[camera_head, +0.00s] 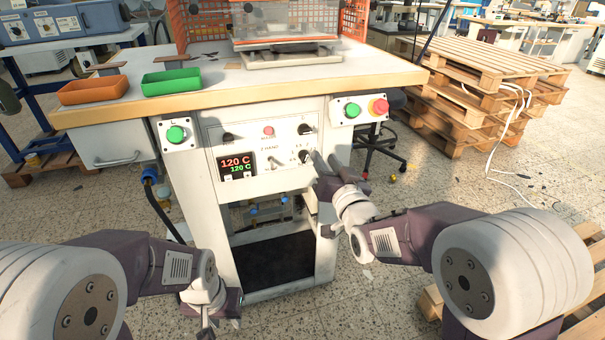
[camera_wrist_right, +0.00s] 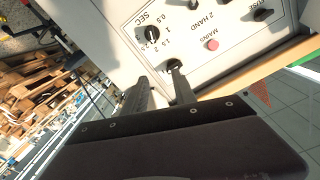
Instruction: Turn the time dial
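The time dial (camera_head: 304,156) is a black knob with a number scale on the machine's white front panel, below another black knob (camera_head: 306,130). In the right wrist view the time dial (camera_wrist_right: 151,33) shows clearly, with the label SEC and marks such as 0.5 and 2. My right gripper (camera_head: 324,157) is open and empty, just right of the dial. In the right wrist view its fingers (camera_wrist_right: 160,76) are apart; one tip overlaps the other black knob (camera_wrist_right: 175,65), and I cannot tell whether it touches. My left gripper (camera_head: 221,326) hangs low at the front left, seemingly open and empty.
The panel also carries a temperature display (camera_head: 237,164), a toggle (camera_head: 272,162) and a red MAINS light (camera_head: 268,130). Green buttons (camera_head: 176,134) and a red stop button (camera_head: 379,106) flank it. The worktop edge (camera_head: 250,93) overhangs above. Pallets (camera_head: 480,90) stand at right.

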